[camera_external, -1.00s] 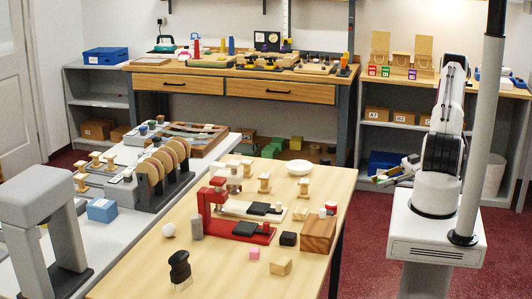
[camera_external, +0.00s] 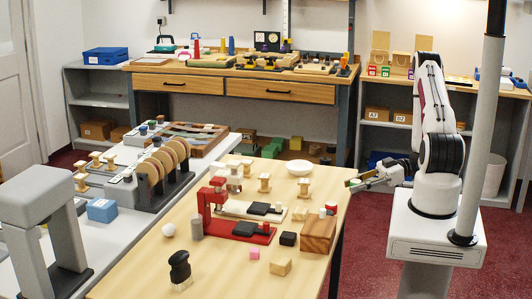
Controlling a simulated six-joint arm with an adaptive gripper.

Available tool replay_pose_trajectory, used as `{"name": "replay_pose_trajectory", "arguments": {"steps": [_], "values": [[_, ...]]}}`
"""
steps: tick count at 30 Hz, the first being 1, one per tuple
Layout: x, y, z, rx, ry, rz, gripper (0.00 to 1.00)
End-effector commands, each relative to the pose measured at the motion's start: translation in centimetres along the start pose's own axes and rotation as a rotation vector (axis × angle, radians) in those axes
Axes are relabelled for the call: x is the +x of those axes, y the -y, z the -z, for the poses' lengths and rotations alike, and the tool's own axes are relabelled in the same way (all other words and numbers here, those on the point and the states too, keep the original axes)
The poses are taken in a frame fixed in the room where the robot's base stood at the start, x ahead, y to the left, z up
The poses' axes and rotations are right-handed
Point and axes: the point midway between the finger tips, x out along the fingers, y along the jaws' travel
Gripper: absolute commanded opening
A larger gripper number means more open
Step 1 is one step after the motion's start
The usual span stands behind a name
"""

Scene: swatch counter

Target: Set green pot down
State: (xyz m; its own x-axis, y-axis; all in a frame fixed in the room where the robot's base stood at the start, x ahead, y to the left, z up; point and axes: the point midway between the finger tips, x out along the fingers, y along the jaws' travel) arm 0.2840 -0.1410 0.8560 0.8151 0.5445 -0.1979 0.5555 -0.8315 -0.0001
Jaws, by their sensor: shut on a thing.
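My gripper (camera_external: 360,180) is at the right back corner of the wooden table, a little above it or just at its edge. It is shut on a small green thing (camera_external: 351,183), which I take to be the green pot. The pot is very small in this view, and the fingers partly hide it. I cannot tell whether it touches the table. The wooden table (camera_external: 225,268) stands to the left of my arm.
A wooden block (camera_external: 319,233), a red stand (camera_external: 245,236), a white bowl (camera_external: 300,168) and several small wooden spools are on the table. A black knobbed thing (camera_external: 179,268) stands near the front. The right back corner has clear surface.

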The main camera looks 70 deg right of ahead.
Motion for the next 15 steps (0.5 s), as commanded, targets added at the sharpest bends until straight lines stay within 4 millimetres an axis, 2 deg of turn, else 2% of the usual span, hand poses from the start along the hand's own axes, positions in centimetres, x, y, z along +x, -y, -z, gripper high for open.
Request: {"name": "replay_pose_trajectory", "arguments": {"steps": [9,15], "values": [[3.3,0.1,0.7,0.0,0.0,0.005,0.05],[4.7,0.1,0.9,0.0,0.0,0.003,0.05]]}}
